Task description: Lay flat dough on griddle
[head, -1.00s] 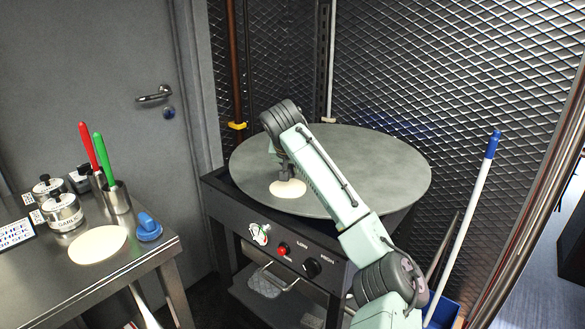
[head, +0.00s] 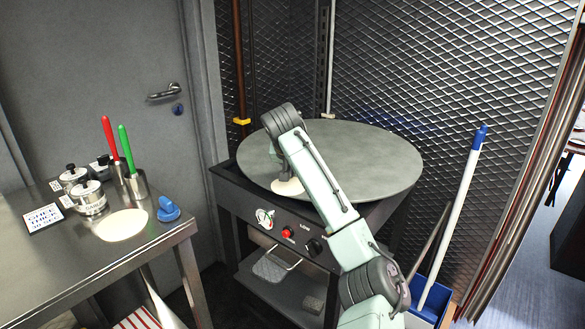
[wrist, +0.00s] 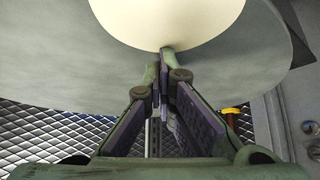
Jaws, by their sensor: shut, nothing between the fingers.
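A pale round flat dough (head: 289,188) lies on the grey round griddle (head: 375,160), near its front left edge. My arm partly covers it in the head view. In the wrist view the dough (wrist: 170,18) is a large cream disc at the top, over the griddle (wrist: 60,60). My gripper (wrist: 164,52) is shut and empty, its fingertips at the dough's edge; I cannot tell if they touch it. In the head view my gripper (head: 286,178) is low over the dough. A second flat dough (head: 121,225) lies on the steel table (head: 95,262) at left.
Near the table dough stand a blue-handled tool (head: 168,210), a cup (head: 134,186) with red and green handles, spice jars (head: 88,198) and a sign (head: 45,217). A mesh wall (head: 440,80) backs the griddle. A blue-tipped pole (head: 460,205) leans at right.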

